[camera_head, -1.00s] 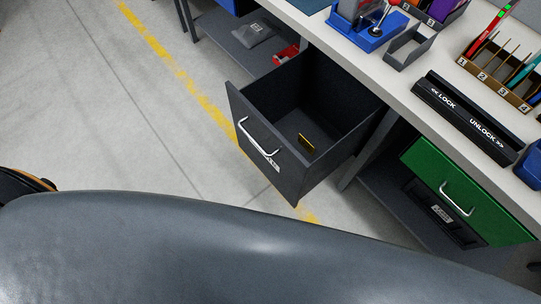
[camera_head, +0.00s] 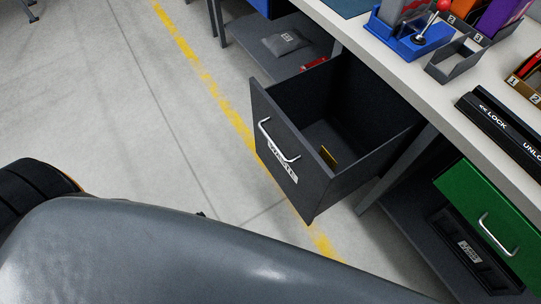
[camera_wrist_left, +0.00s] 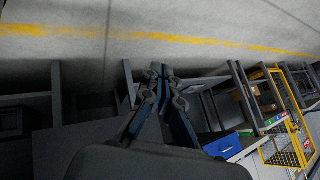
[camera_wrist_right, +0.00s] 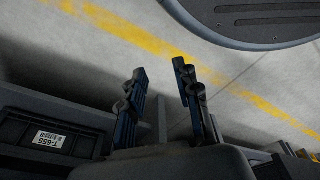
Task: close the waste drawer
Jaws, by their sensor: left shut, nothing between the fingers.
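The waste drawer (camera_head: 285,165) is dark grey and stands pulled far out from under the workbench in the head view. Its front carries a silver bar handle (camera_head: 277,142) and a white label. A small yellow piece (camera_head: 328,156) lies inside. My left gripper (camera_wrist_left: 160,72) is shut and empty in the left wrist view, with its fingertips together. My right gripper (camera_wrist_right: 158,72) is open and empty in the right wrist view, with floor showing between its fingers. Neither gripper is seen touching the drawer. I cannot make out the grippers clearly in the head view.
A green drawer (camera_head: 490,215) sits under the bench to the right, above a black bin (camera_head: 468,252). The bench top (camera_head: 395,75) holds a blue holder (camera_head: 408,38) and a black lock/unlock bar (camera_head: 505,125). Floor left of the waste drawer is clear.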

